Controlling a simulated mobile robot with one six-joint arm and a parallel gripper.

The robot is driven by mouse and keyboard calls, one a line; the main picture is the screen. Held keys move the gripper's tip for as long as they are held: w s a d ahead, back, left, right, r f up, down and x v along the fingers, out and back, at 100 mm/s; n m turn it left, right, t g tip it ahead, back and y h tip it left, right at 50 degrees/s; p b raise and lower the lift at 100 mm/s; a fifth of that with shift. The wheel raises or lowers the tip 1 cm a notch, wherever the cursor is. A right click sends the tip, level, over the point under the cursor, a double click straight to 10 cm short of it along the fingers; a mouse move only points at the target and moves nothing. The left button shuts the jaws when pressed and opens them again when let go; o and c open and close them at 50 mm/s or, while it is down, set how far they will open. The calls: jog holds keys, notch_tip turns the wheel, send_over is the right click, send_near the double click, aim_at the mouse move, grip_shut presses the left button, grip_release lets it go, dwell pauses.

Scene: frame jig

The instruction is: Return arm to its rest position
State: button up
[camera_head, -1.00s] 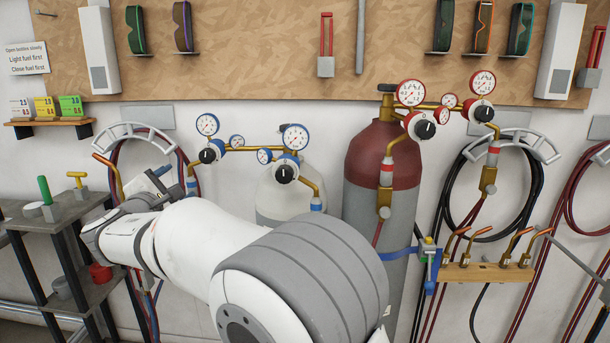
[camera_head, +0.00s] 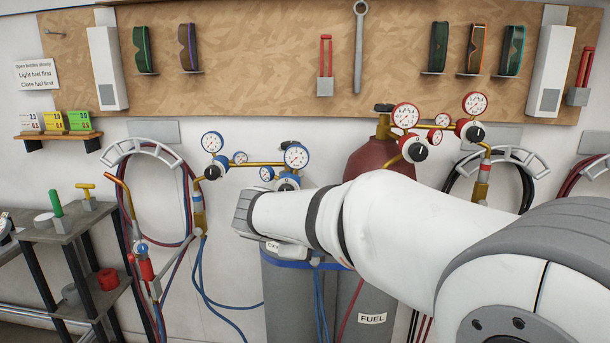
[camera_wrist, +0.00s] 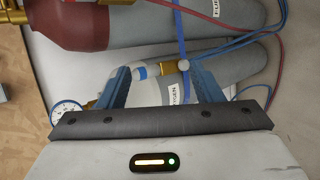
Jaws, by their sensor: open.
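My white arm reaches across the head view from the lower right, in front of the gas cylinders. My gripper (camera_wrist: 162,86) shows in the wrist view with its two blue fingers apart and nothing between them. Beyond the fingers in that view lies the grey oxygen cylinder (camera_wrist: 235,68), with a blue strap around it. In the head view the fingers are hidden behind my wrist, which overlaps the oxygen cylinder's (camera_head: 288,300) top and part of the fuel cylinder (camera_head: 368,300) with its dark red shoulder (camera_head: 375,156).
Blue-rimmed gauges (camera_head: 296,155) and red-rimmed gauges (camera_head: 405,115) stand close around my arm. A hose hanger (camera_head: 140,150) is on the wall at left. A torch with a red part (camera_head: 146,268) hangs below it. A dark shelf stand (camera_head: 65,228) is at far left.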

jog(key=s+d+f+m+g+y+p, duration=0.15)
jog(key=s+d+m+g+p, duration=0.5)
jog(key=s+d, duration=0.65)
jog(key=s+f+m+y+p, duration=0.1)
jog(key=s+f+m+y, duration=0.1)
jog(key=s+m+y, duration=0.2)
jog(key=s+m, duration=0.3)
jog(key=s, duration=0.4)
jog(key=shift+s, duration=0.4)
jog(key=shift+m, duration=0.25)
